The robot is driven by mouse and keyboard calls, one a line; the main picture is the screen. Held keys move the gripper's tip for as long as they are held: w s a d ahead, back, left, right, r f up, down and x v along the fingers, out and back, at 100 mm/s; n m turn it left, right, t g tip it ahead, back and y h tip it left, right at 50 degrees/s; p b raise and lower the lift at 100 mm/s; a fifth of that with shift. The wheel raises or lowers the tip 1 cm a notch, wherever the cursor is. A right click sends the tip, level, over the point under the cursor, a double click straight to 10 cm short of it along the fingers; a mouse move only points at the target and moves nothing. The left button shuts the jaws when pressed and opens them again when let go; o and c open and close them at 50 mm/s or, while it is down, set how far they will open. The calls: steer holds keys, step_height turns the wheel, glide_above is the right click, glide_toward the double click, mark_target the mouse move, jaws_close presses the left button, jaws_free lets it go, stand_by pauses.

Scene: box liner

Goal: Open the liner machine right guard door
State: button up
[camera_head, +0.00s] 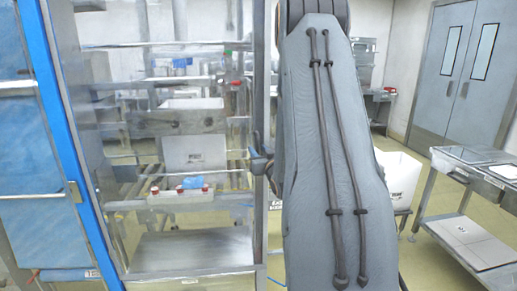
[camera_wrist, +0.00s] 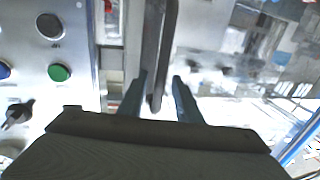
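The liner machine stands in the left half of the head view, with its clear guard door (camera_head: 190,130) in a metal frame. The door appears shut. In the wrist view a dark vertical handle bar (camera_wrist: 167,45) stands in front of the clear panel (camera_wrist: 225,75). My gripper (camera_wrist: 160,98) is open. Its two fingers lie on either side of the bar's lower end in the picture, and the right finger is clearly apart from it. I cannot tell how deep the bar sits between them. In the head view my arm hides most of the gripper.
A control panel (camera_wrist: 65,100) with a green button (camera_wrist: 59,72) and a black knob (camera_wrist: 17,113) is left of the fingers. A blue-framed panel (camera_head: 62,110) is at far left. A white box (camera_head: 398,178) and a metal table (camera_head: 475,250) stand at right, with grey double doors (camera_head: 463,70) behind.

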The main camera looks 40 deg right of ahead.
steer(key=shift+w+d, duration=0.1)
steer(key=shift+w, duration=0.2)
jaws_close()
